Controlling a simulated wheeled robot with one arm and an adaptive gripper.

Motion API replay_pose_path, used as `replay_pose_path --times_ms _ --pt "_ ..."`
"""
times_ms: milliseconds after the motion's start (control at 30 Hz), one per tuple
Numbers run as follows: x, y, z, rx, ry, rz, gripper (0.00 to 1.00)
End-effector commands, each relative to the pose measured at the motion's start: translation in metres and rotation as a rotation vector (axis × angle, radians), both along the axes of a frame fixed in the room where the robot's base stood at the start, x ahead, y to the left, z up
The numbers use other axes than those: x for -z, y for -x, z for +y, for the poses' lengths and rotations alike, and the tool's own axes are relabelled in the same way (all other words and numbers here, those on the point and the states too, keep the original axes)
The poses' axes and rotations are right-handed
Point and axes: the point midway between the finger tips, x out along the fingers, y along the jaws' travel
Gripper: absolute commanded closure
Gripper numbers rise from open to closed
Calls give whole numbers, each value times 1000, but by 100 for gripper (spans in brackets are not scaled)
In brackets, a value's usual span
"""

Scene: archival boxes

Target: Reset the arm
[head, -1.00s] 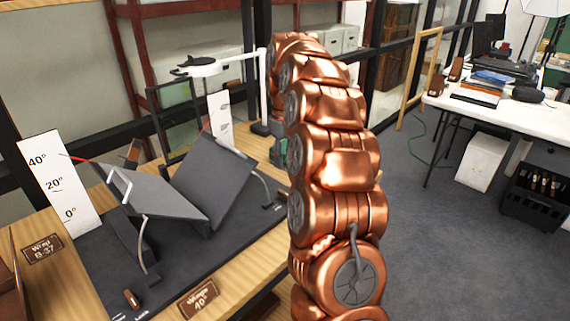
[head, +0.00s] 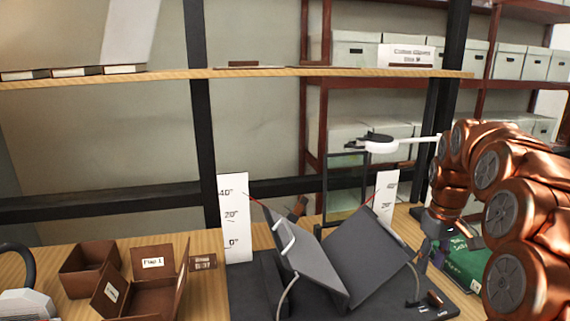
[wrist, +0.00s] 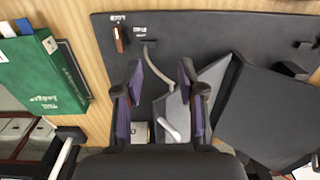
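My copper arm curves in from the right edge of the head view. My gripper (head: 431,245) hangs at its end, low beside the right side of the book cradle, partly hidden by the arm. In the wrist view my gripper (wrist: 161,82) shows two dark fingers with purple pads, spread apart with nothing held between them. Beneath and beyond them lie the black base board (wrist: 195,30) and the cradle's grey panels (wrist: 275,110). In the head view the cradle (head: 365,255) stands in an open V between two white angle cards.
A green ledger box (head: 462,262) stands right of my gripper and shows in the wrist view (wrist: 40,75). Brown open boxes (head: 90,262) sit on the table at left. A wooden shelf (head: 250,73) runs above. A white-headed lamp (head: 380,146) reaches over the cradle.

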Motion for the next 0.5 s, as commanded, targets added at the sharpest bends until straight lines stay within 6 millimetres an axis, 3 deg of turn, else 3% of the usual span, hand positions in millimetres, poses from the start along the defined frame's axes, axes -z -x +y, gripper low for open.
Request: replay_pose_path --times_ms 200,500 --pt "-18 47 52 2 -9 18 60" --pt "-28 123 106 34 -4 51 60"
